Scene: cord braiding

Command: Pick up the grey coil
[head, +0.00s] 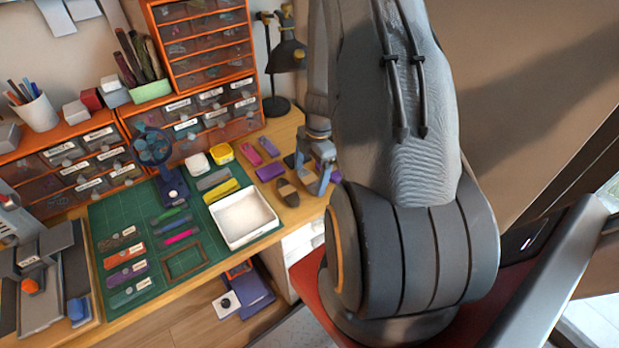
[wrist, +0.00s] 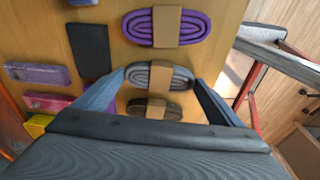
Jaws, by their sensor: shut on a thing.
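The grey coil (wrist: 142,76) is an oval bundle of cord with a tan paper band around its middle. It lies crosswise between the two fingers of my gripper (wrist: 160,80), which are shut on its ends. I cannot tell whether it is touching the table or just above it. In the head view my gripper (head: 317,180) is at the right end of the wooden table, partly hidden by my arm.
A purple coil (wrist: 195,27) and a brown coil (wrist: 135,109) lie on either side of the grey one. A dark flat piece (wrist: 89,50) and pink and lilac items are nearby. A white tray (head: 276,222) sits on the green mat (head: 110,215).

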